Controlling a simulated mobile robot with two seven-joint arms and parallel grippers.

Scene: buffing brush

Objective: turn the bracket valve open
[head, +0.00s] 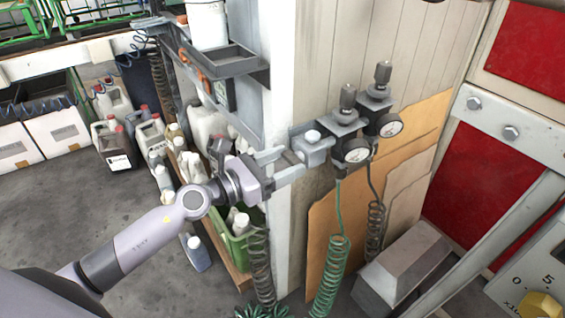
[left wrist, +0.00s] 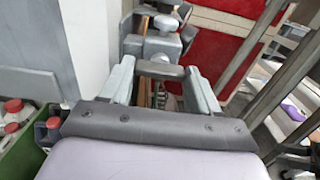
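The bracket valve (head: 314,150) is a grey block with a white round knob on top, mounted at the corner of the white post beside two gauges. The knob and block also show in the left wrist view (left wrist: 163,45), beyond the fingers. My left gripper (head: 282,166) points right toward the block, at its left side. In the left wrist view its two fingers (left wrist: 160,88) are spread apart, with a short dark bar between their tips. I cannot tell whether the fingers touch the bar or the block. My right gripper is not in view.
Two round gauges (head: 356,151) with dark regulators sit right of the block, with green and black coiled hoses hanging below. A grey shelf tray (head: 228,60) is on the post's left. Jugs (head: 118,148) and a green crate (head: 240,247) are on the left.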

